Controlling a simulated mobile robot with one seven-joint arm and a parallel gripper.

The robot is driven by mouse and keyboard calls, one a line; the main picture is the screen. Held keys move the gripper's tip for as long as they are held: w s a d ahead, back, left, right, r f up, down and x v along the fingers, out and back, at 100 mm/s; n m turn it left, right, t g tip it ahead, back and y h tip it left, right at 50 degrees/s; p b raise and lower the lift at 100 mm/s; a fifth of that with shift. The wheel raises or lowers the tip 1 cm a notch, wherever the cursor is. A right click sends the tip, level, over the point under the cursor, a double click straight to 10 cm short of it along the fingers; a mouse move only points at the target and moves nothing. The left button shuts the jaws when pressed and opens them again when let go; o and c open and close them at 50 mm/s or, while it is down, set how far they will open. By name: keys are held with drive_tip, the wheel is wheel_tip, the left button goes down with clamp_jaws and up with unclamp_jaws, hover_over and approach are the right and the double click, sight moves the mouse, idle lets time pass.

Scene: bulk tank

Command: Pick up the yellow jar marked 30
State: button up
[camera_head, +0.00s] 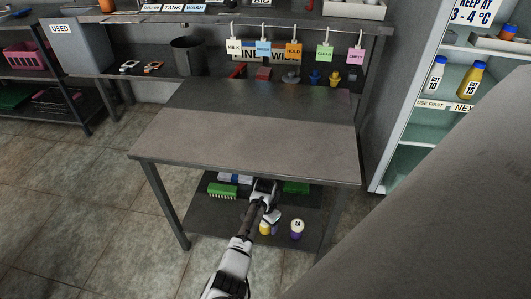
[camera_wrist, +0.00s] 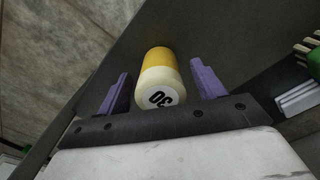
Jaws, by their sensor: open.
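The yellow jar marked 30 (camera_wrist: 160,62) fills the middle of the wrist view, with a yellow part and a pale end bearing a black 30. My gripper (camera_wrist: 161,72) is open, one purple finger on each side of the jar. A gap shows on both sides, so the fingers do not appear to touch it. In the head view my arm reaches under the front of the table, and the yellow jar (camera_head: 265,229) shows partly hidden behind my gripper on the lower shelf.
The table top (camera_head: 245,140) is bare above my arm. The lower shelf (camera_head: 205,215) also holds a green brush (camera_head: 222,190), another green item (camera_head: 296,187) and a white jar with a purple part (camera_head: 297,229). An open fridge (camera_head: 425,130) with bottles stands at right.

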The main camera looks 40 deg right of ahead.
drive_tip(key=c, duration=1.1)
drive_tip(key=shift+r, duration=0.15)
